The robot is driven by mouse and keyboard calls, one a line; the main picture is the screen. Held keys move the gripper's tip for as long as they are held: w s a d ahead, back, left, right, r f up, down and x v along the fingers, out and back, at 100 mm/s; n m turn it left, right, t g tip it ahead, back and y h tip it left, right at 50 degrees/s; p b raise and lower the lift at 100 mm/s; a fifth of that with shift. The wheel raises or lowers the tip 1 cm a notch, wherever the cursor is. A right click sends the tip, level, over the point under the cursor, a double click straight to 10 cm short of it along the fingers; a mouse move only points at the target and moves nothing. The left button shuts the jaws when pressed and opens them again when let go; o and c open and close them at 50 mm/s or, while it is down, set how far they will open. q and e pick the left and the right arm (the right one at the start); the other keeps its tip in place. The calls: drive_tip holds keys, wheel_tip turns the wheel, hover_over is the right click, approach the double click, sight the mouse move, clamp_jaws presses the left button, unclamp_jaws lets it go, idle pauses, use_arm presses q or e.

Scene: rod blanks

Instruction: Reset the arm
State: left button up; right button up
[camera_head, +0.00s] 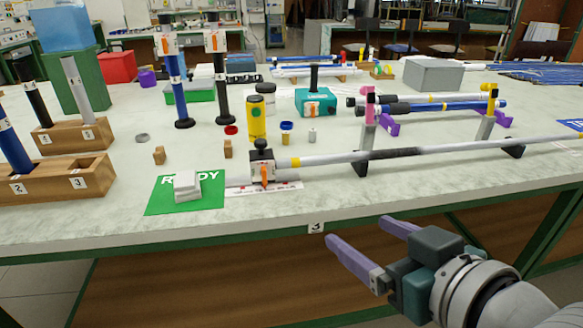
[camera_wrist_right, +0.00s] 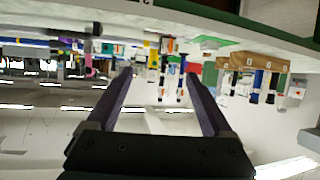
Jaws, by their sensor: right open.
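My right gripper (camera_head: 360,230) reaches in from the lower right of the head view. Its two purple fingers are spread apart with nothing between them. It is in front of the table's front edge, clear of the objects on the top. In the right wrist view, the open fingers (camera_wrist_right: 159,75) point toward the table scene, which appears upside down. My left gripper does not show in either view.
A long white and black rod (camera_head: 400,153) lies along the front of the table (camera_head: 110,225) on dark supports. A green READY mat (camera_head: 160,195) holds a small white stack (camera_head: 187,187). Wooden racks (camera_head: 60,180) with upright rods stand at the left.

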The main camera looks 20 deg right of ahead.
idle(0.3)
drive_tip(key=s+a+r+n+g+p, duration=0.2)
drive_tip(key=s+a+r+g+p, duration=0.1)
drive_tip(key=s+r+g+p, duration=1.1)
wheel_tip(320, 180, up, 34)
drive_tip(key=s+t+p, duration=0.1)
drive_tip(key=t+p, duration=0.3)
drive_tip(key=p, duration=3)
drive_tip(key=shift+s+f+y, duration=0.25)
drive_tip(key=shift+s+y, duration=0.05)
drive_tip(key=shift+f, duration=0.1)
